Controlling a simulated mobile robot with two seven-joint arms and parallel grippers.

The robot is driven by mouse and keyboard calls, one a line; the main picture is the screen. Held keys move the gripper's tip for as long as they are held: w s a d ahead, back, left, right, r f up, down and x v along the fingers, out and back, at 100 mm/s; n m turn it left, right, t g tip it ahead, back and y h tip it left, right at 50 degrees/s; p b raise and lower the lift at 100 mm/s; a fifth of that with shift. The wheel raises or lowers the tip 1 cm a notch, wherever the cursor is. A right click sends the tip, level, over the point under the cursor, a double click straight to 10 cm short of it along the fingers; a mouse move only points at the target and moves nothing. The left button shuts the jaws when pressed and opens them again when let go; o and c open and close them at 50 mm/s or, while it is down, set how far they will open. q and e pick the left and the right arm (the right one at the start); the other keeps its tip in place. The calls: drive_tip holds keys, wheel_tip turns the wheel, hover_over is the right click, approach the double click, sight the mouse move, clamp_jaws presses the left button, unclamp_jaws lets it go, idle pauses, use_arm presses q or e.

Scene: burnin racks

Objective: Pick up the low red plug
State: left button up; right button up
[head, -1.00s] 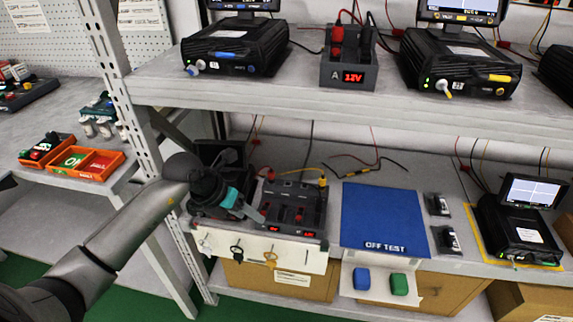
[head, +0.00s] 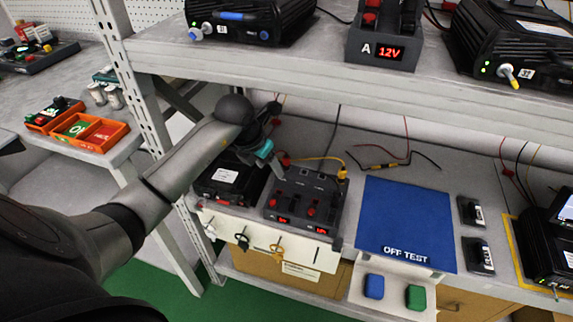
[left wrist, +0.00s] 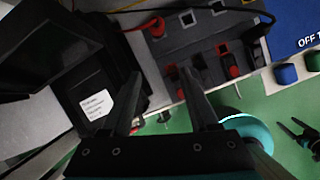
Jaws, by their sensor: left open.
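On the lower shelf, a dark grey supply unit (head: 300,187) with small red displays carries red plugs on its top. One red plug (head: 279,197) is at its front left and another red plug (head: 311,211) at its front right. A third red plug (head: 286,160) with a lead is at its back left corner; it also shows in the left wrist view (left wrist: 157,24). My left gripper (left wrist: 161,74) is open and empty above the unit's left side. In the left wrist view, a front red plug (left wrist: 170,68) shows near the right fingertip.
The upper shelf (head: 300,63) overhangs my left arm. A black box (head: 228,180) stands left of the unit. Keys (head: 242,241) hang on the white front panel. A blue OFF TEST mat (head: 407,220) lies to the right, bare. Yellow and red leads run behind the unit.

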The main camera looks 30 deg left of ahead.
sight(285, 158)
use_arm(q)
drive_tip(key=shift+w+d, duration=0.1)
drive_tip(key=shift+w, duration=1.2)
drive_tip(key=w+b, duration=0.1)
drive_tip(key=w+f, duration=0.1)
drive_tip(key=w, duration=0.1)
drive_tip(key=shift+w+d+f+b, duration=0.1)
drive_tip(key=shift+w+d+b, duration=0.1)
drive_tip(key=shift+b, duration=0.2)
drive_tip(key=shift+b+x, duration=0.3)
drive_tip(key=shift+x, duration=0.6)
use_arm(e)
drive_tip(key=shift+w+a+r, duration=0.4)
drive_tip(key=shift+w+a, duration=0.15)
drive_tip(key=shift+w, duration=0.15)
drive_tip(key=shift+w+a+r, duration=0.4)
drive_tip(key=shift+w+a, duration=0.1)
drive_tip(key=shift+w, duration=0.2)
drive_tip(key=shift+w+a+r, duration=0.4)
drive_tip(key=shift+w+a, duration=0.15)
drive_tip(key=shift+w, duration=0.15)
use_arm(q)
drive_tip(key=shift+a, duration=0.1)
drive_tip(key=shift+c, duration=0.3)
clamp_jaws()
